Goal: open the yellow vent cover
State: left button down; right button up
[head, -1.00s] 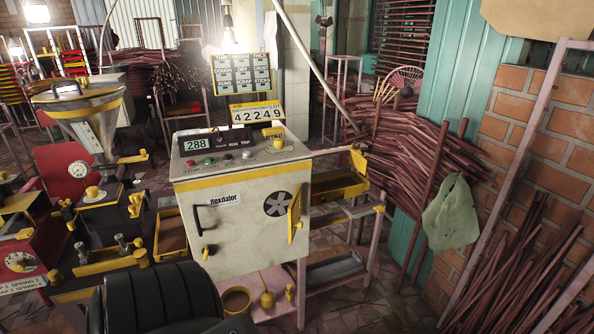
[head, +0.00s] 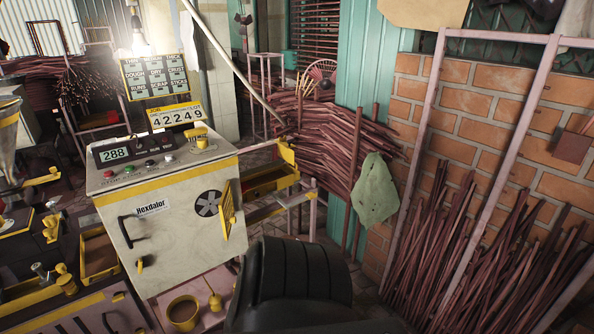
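The yellow vent cover (head: 228,209) is on the front of the cream Hexdalor machine (head: 163,262), right of centre. It stands swung out from the panel, hinged at its right side. The round black vent fan (head: 208,203) shows uncovered to its left. A black rounded part of my own body stands below and right of the machine. Neither of my grippers is in the head view.
The machine has a black door handle (head: 130,230) and a yellow knob (head: 140,263). A yellow tray (head: 270,180) juts out at its right. A yellow pot (head: 183,311) stands below. Stick bundles (head: 440,250) lean on the brick wall.

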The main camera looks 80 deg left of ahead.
aim_at(228, 191)
jog(key=z, duration=0.05)
jog(key=k, duration=1.4)
jog(key=u, duration=0.45)
